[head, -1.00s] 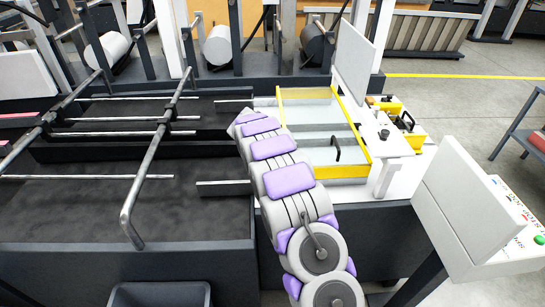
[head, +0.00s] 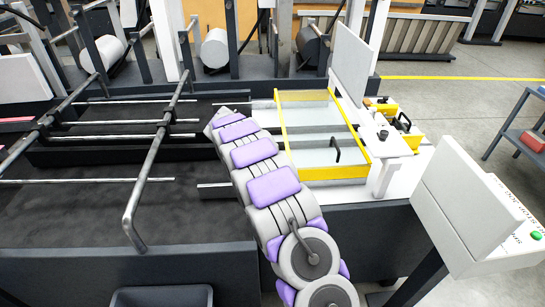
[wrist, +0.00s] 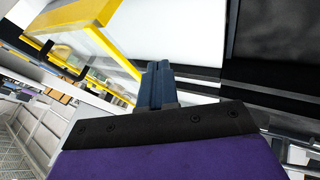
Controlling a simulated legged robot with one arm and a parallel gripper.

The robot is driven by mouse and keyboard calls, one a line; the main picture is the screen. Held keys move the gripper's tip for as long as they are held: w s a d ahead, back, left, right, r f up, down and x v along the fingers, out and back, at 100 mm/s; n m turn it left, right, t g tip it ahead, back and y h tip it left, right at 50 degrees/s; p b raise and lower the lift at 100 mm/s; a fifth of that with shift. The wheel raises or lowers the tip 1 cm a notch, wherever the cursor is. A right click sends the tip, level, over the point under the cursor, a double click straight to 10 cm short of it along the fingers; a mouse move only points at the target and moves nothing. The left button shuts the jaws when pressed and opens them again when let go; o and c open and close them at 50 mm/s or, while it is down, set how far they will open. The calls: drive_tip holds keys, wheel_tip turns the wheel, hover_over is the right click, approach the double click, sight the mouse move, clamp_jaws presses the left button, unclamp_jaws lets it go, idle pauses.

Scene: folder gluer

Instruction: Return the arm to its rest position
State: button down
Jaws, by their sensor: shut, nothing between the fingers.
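My arm, light grey with purple pads, reaches up from the bottom of the head view over the machine's front edge. Its far end is left of the yellow-framed clear guard (head: 318,172). The gripper itself is hidden behind the arm in the head view. In the wrist view my gripper (wrist: 157,72) shows as dark blue fingers pressed together with nothing between them. The guard's yellow frame (wrist: 117,50) lies to the left of the fingers there, and a dark bed surface (wrist: 275,45) lies to the right.
A black machine bed (head: 85,210) with metal rods and a bent rail (head: 150,165) lies left of the arm. A white control panel (head: 470,205) stands at the right. A dark bin (head: 160,296) is at the bottom. Open floor (head: 450,110) lies farther right.

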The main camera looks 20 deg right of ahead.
drive_tip(key=s+a+r+p, duration=0.1)
drive_tip(key=s+a+r, duration=0.2)
drive_tip(key=s+r, duration=0.35)
drive_tip(key=s+r+n+g+y, duration=0.1)
drive_tip(key=s+r, duration=0.3)
drive_tip(key=s, duration=0.4)
drive_tip(key=s+r+g+y, duration=0.15)
drive_tip(key=s+r, duration=0.25)
drive_tip(key=s, duration=0.4)
drive_tip(key=s+a+n+y, duration=0.1)
drive_tip(key=s+a, duration=0.2)
drive_tip(key=s, duration=0.8)
drive_tip(key=s+a+n+g+y, duration=0.1)
drive_tip(key=s+a, duration=0.3)
drive_tip(key=s, duration=0.7)
drive_tip(key=s+a+n+g+y, duration=0.1)
drive_tip(key=s+a, duration=0.3)
drive_tip(key=s, duration=0.7)
drive_tip(key=shift+s+f+n+y, duration=0.2)
drive_tip(key=shift+s+n+y, duration=0.15)
drive_tip(key=shift+y, duration=0.4)
drive_tip(key=shift+w+d, duration=0.1)
drive_tip(key=shift+d, duration=0.2)
drive_tip(key=shift+a, duration=0.15)
